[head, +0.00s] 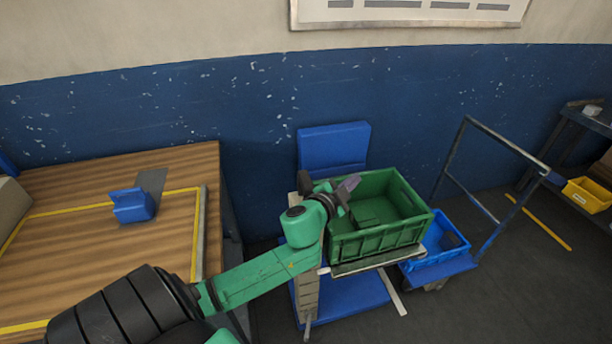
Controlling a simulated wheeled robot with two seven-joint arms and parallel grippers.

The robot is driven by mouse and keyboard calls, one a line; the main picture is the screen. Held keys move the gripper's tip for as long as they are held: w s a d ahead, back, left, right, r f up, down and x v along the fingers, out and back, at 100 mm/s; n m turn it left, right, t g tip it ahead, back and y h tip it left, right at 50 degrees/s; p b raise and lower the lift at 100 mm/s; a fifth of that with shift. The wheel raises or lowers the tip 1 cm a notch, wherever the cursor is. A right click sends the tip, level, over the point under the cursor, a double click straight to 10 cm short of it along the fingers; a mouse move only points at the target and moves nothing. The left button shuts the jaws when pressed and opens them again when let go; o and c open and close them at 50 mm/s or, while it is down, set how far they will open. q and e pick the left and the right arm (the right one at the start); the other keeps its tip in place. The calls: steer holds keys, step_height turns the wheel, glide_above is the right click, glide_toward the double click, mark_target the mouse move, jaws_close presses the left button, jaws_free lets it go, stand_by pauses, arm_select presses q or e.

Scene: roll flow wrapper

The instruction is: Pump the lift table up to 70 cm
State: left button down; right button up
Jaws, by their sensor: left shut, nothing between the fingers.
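The lift table has a grey platform (382,261) raised above a blue base (345,298), with a pale upright part at its left side. A green crate (380,243) stands on the platform. My left gripper (347,188) is shut and empty at the crate's upper left edge, and I cannot tell whether it touches. My left arm hides part of the lift table's left side. No height scale can be read, and I cannot make out the pump control for certain. My right gripper is not in view.
A wooden workbench (120,250) with a blue box (132,206) stands at the left. A blue panel (334,148) stands behind the lift table. At the right are a cart with a rail (483,208) carrying a blue bin (440,240), and a yellow bin (587,195). Floor at lower right is clear.

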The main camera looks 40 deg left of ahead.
arm_select(q)
steer(key=w+d+r+m+t+h, duration=0.1)
steer(key=d+r+m+h, duration=0.2)
steer(key=r+m, duration=0.15)
steer(key=w+d+r+m+h, duration=0.1)
steer(key=d+r+m+h, duration=0.25)
steer(key=r, duration=0.25)
steer(key=m+g+y+p, duration=0.2)
steer(key=m+g+y, duration=0.5)
steer(key=m+g, duration=0.25)
glide_above(305, 181)
steer(key=shift+f+n+g, duration=0.2)
steer(key=shift+n+g, duration=0.05)
steer(key=shift+w, duration=0.1)
steer(key=shift+f, duration=0.1)
step_height(305, 181, down, 9)
steer(key=b, duration=0.7)
steer(key=shift+b, duration=0.3)
